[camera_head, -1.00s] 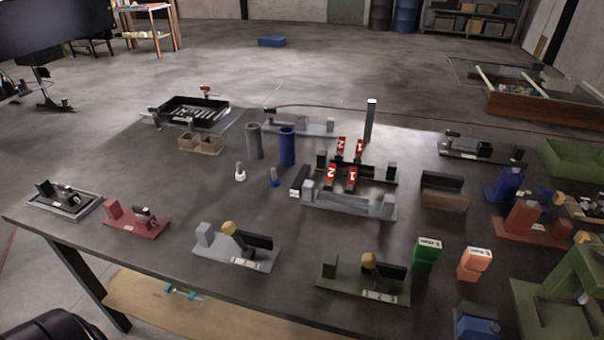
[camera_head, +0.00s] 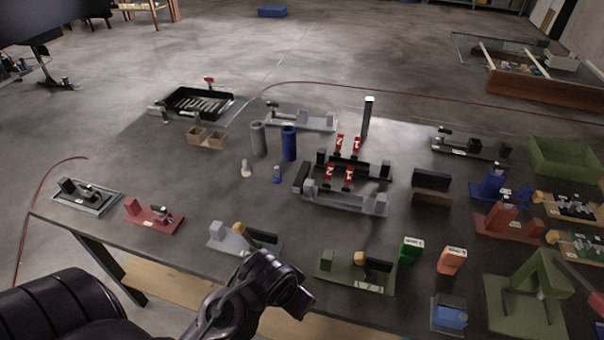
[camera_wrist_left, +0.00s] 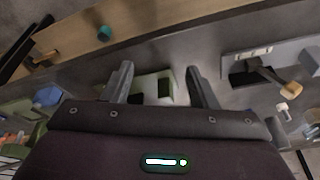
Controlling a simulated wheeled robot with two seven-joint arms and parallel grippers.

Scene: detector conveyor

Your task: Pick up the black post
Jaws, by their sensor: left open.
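A tall dark post (camera_head: 367,118) with a pale top stands upright at the back middle of the table, behind the fixtures with red tags. I take it as the black post; several other fixtures carry shorter black blocks. My left arm reaches in from the lower left in the head view, ending over the table's front edge, far from the tall post. In the left wrist view my left gripper (camera_wrist_left: 158,70) is open and empty. A green fixture with black parts (camera_wrist_left: 152,88) shows below and between its fingers. My right gripper is not in view.
A green fixture (camera_head: 342,270) and a grey fixture (camera_head: 222,238) lie near the front edge. Grey (camera_head: 258,138) and blue (camera_head: 289,142) cylinders stand left of the tall post. Green (camera_head: 410,250) and orange (camera_head: 452,260) boxes stand front right.

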